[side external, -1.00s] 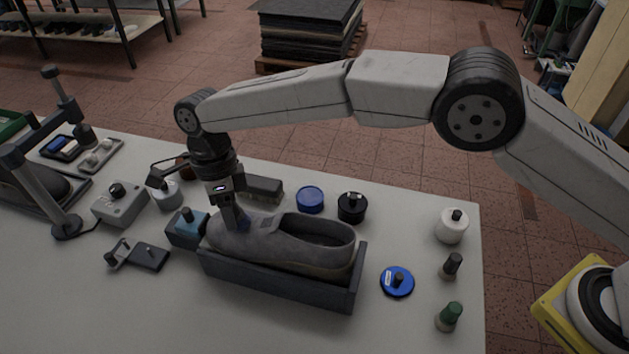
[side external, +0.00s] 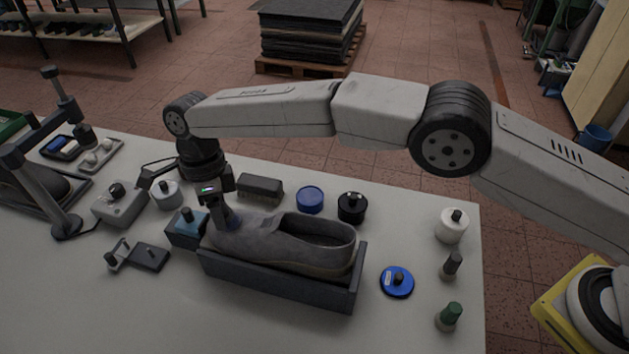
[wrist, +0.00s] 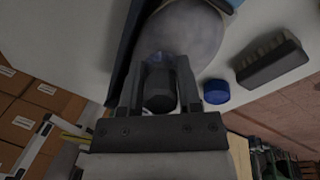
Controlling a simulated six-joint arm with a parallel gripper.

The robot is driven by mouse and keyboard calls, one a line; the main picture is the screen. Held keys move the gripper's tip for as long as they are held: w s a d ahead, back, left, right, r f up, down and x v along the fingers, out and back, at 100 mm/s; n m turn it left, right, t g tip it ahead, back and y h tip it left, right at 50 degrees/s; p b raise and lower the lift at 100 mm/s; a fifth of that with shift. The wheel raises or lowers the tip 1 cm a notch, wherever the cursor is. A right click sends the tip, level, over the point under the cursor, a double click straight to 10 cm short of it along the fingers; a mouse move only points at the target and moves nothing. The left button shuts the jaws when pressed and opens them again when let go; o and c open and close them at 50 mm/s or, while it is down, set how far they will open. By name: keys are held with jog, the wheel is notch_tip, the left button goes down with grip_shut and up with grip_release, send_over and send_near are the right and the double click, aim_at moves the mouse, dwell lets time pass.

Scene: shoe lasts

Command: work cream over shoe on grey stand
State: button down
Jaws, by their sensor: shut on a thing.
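A grey shoe (side external: 285,240) lies in a dark grey stand (side external: 280,282), its toe to the left and its opening to the right. My gripper (side external: 231,214) points down at the toe end of the shoe. It is shut on a dark-knobbed applicator (wrist: 160,92) with some blue at its lower end. The applicator appears to touch the top of the shoe's toe, though the exact contact is hidden by the fingers. The rounded toe (wrist: 188,35) also shows beyond the fingers in the wrist view. I see no distinct cream on the visible upper.
A blue box-like item (side external: 186,227) stands close to the toe. A brush (side external: 260,188), a blue tin (side external: 310,199) and a black jar (side external: 351,207) stand behind the shoe. A blue lid-like disc (side external: 397,281) lies right of the stand.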

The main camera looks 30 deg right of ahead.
jog(key=shift+w+a, duration=0.1)
jog(key=shift+w+a+f, duration=0.3)
jog(key=shift+w+a, duration=0.05)
jog(key=shift+d, duration=0.1)
dwell(0.4)
jog(key=shift+s+d+r, duration=0.2)
jog(key=shift+d+r, duration=0.1)
jog(key=shift+d, duration=0.2)
jog(key=shift+d, duration=0.15)
jog(key=shift+s+d+r, duration=0.15)
jog(key=shift+s+d, duration=0.1)
jog(key=shift+d, duration=0.2)
jog(key=shift+s+d+r, duration=0.25)
jog(key=shift+d+r, duration=0.05)
jog(key=shift+d, duration=0.25)
